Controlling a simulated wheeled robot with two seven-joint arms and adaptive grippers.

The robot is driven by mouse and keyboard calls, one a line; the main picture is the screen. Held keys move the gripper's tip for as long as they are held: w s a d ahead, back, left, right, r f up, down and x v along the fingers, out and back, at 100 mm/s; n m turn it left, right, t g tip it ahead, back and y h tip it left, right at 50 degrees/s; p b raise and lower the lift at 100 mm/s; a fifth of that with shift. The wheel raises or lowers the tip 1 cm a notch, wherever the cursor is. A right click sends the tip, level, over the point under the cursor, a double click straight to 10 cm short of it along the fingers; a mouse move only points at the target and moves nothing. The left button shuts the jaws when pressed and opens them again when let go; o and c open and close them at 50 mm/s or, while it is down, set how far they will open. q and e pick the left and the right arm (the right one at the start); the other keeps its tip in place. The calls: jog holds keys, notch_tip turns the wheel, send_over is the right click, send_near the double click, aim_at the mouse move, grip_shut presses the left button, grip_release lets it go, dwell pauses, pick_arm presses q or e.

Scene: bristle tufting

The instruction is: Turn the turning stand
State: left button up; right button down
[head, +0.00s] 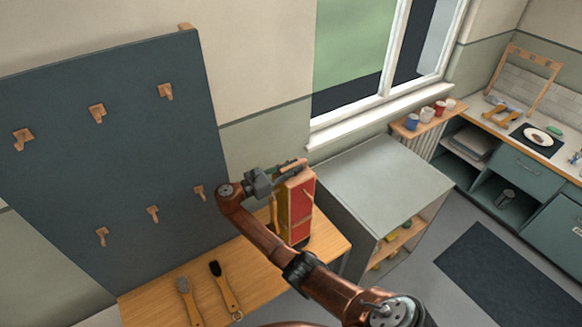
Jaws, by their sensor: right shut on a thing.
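An upright stand with a red panel (301,208) and a yellowish side stands on the right end of the wooden table (255,262); I take it for the turning stand. My right arm reaches in from the lower right. My right gripper (288,172) is at the top of the stand, shut on its upper wooden part. The fingers and arm hide some of the stand's top and left side. My left gripper is not in view.
Two brushes, one grey (188,300) and one black-headed (225,288), lie on the table's front left. A dark blue board (120,175) with several wooden pegs rises behind. A grey cabinet (380,175) stands close to the right. A dark mat (510,272) lies on the floor.

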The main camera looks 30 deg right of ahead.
jog(key=c, duration=2.3)
grip_release()
jog(key=o, duration=0.5)
jog(key=shift+c, duration=0.2)
jog(key=shift+a, duration=0.2)
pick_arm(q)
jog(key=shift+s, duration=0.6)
pick_arm(e)
jog(key=a, duration=1.1)
jog(key=shift+a, duration=0.35)
jog(key=shift+d, duration=0.1)
